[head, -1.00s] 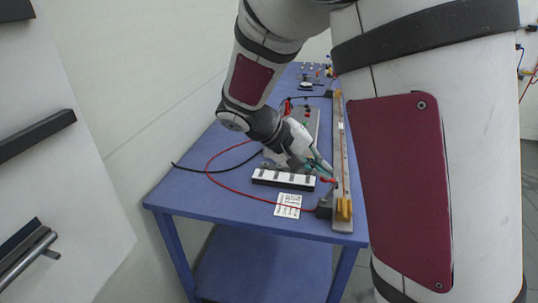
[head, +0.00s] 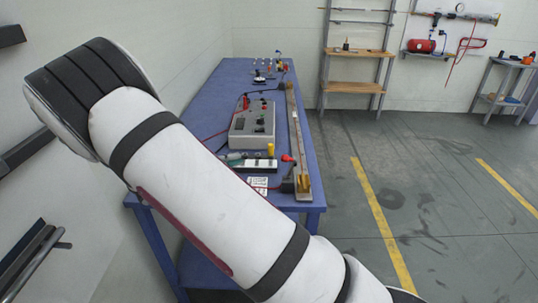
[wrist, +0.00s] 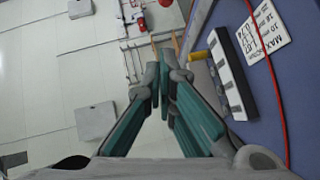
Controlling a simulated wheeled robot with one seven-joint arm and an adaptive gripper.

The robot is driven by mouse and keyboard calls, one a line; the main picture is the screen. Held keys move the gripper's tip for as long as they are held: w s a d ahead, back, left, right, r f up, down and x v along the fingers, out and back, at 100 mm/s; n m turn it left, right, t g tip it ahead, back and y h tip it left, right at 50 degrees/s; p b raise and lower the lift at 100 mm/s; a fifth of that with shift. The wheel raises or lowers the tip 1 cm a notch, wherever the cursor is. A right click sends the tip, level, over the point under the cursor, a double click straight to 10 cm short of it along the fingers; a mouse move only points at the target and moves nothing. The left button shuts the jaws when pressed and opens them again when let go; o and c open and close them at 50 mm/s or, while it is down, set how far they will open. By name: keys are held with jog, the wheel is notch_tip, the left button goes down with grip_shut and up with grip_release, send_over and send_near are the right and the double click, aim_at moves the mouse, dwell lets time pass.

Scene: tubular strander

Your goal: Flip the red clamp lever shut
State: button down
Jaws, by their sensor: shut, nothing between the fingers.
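The red clamp lever (head: 288,158) stands raised near the front right of the blue table in the head view, close to a dark block at the rail's near end. I cannot make it out in the wrist view. My gripper (wrist: 165,78) shows in the wrist view with its teal fingers together and nothing between them. It is beside the black-and-white strip (wrist: 232,75) and apart from it. In the head view my arm hides most of the gripper, so its distance from the lever cannot be told.
The blue table (head: 312,190) carries a grey control box (head: 252,125), a long rail (head: 297,140), a yellow knob (head: 271,150) and a printed card (wrist: 264,28). A red cable (wrist: 275,100) runs over it. Open floor (head: 380,160) lies to the right.

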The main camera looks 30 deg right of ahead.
jog(key=s+p+x, duration=0.2)
jog(key=p+x, duration=0.1)
jog(key=x, duration=1)
jog(key=shift+s+d+f, duration=0.2)
jog(key=shift+s+f, duration=0.05)
jog(key=shift+s, duration=0.15)
